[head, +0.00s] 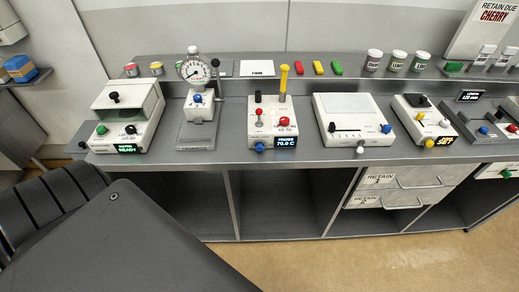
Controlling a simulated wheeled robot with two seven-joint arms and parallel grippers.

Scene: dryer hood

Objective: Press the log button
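No label reading "log" is legible in the head view, so I cannot tell which button is the log button. Candidates on the bench devices are a green button (101,130) on the left hooded box, a blue button (197,98) on the dial gauge stand, and a blue button (259,146) beside a display (286,142) reading about 70.0 C. Others are a white button (360,149) and a blue button (386,128) on the flat white box, and a yellow button (429,143) by a "SET" display (446,141). Neither gripper is in view.
The grey bench (225,155) has a raised back shelf with jars (397,60) and coloured blocks (318,67). A yellow-handled probe (283,80) stands upright in the middle device. Two "RETAIN" drawers (405,178) are below. Dark parts of mine cover the lower left.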

